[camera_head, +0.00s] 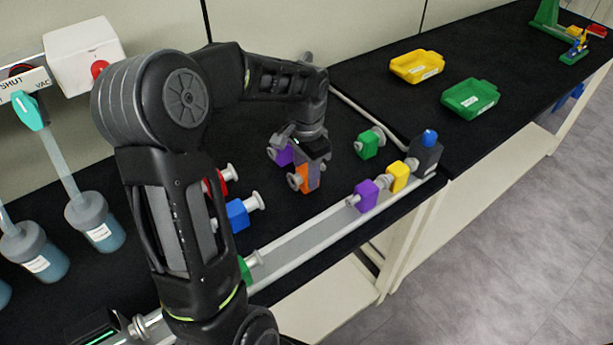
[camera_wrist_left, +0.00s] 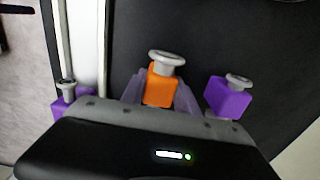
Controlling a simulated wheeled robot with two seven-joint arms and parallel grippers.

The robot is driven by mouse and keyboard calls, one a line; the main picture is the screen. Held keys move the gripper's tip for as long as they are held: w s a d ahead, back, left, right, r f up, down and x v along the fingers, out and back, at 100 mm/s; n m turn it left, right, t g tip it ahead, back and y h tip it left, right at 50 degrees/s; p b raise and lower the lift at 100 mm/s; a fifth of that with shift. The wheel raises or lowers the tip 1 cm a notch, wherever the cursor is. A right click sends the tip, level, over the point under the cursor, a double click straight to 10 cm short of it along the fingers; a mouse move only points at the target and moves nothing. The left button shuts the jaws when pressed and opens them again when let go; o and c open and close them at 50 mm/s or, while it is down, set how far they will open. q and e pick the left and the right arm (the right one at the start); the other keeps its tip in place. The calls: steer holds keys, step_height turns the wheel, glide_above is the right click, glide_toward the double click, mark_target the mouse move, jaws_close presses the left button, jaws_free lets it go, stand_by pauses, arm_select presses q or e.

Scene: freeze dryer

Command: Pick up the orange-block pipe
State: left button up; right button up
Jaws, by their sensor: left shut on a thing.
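The orange-block pipe (camera_head: 303,177) is an orange block with a grey flanged pipe end. My left gripper (camera_head: 312,172) is over it in the head view, shut on it. In the left wrist view the orange block (camera_wrist_left: 159,88) sits between the two fingers of the left gripper (camera_wrist_left: 160,95), with its grey flange towards the top. Whether it touches the black bench top cannot be told. My right gripper is not in view.
A purple-block pipe (camera_head: 284,156) is close beside the gripper. Green (camera_head: 367,147), yellow (camera_head: 398,176), purple (camera_head: 366,195), blue (camera_head: 238,214) and red pieces are around. Yellow (camera_head: 417,66) and green (camera_head: 470,98) trays stand at back right. Bottles (camera_head: 95,222) are at left.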

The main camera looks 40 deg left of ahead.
arm_select(q)
jaws_close()
step_height(320, 180, up, 10)
steer(key=shift+r+b, duration=0.1)
steer(key=shift+b, duration=0.25)
stand_by(0.4)
stand_by(0.4)
